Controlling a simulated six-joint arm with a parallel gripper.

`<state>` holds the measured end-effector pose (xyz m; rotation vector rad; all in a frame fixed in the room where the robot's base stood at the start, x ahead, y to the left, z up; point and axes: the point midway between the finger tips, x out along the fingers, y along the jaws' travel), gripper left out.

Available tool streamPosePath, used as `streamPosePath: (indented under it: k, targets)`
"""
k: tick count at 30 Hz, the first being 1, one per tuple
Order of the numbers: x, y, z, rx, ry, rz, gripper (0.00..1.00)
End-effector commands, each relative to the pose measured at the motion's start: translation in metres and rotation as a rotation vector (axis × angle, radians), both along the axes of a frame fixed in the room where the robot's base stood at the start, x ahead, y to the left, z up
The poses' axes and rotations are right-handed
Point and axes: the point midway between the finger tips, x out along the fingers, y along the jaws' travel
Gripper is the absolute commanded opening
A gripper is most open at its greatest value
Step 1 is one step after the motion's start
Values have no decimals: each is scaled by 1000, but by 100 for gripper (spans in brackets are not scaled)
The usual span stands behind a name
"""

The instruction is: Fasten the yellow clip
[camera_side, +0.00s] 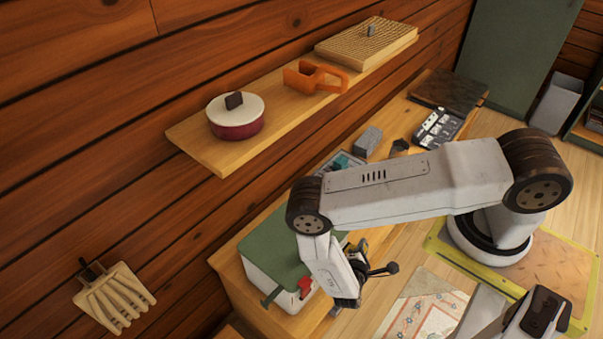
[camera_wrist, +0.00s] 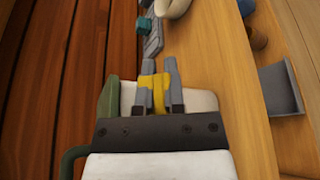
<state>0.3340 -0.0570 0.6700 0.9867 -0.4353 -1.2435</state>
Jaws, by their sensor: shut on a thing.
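My gripper (camera_wrist: 158,72) is shut on the yellow clip (camera_wrist: 155,92), which sits between its two grey fingers in the wrist view. Behind and below the clip is a white box with a green lid. In the side view this box (camera_side: 262,270) stands on the wooden bench, with its green lid (camera_side: 277,241) lying on top. A red clip (camera_side: 305,287) and a green clip (camera_side: 271,297) are on its near side. My gripper's fingers and the yellow clip are hidden behind my wrist there. I cannot tell whether the yellow clip is down flat or raised.
A shelf (camera_side: 205,153) above the bench holds a lidded red pot (camera_side: 237,119), an orange tape dispenser (camera_side: 316,77) and a woven box (camera_side: 365,43). A grey block (camera_side: 367,141) and a dark tray (camera_side: 435,128) lie farther along the bench. A rack (camera_side: 114,298) hangs on the wall.

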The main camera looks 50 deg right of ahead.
Motion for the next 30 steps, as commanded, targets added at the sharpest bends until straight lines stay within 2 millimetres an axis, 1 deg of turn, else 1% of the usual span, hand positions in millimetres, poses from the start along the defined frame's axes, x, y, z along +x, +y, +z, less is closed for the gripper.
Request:
streamPosePath:
  k: [5,18,29,30]
  targets:
    - [1,0,2,-1,26,-1,0]
    - [9,0,12,0,254,-1,0]
    - [10,0,12,0,276,0,0]
    - [10,0,12,-1,276,0,15]
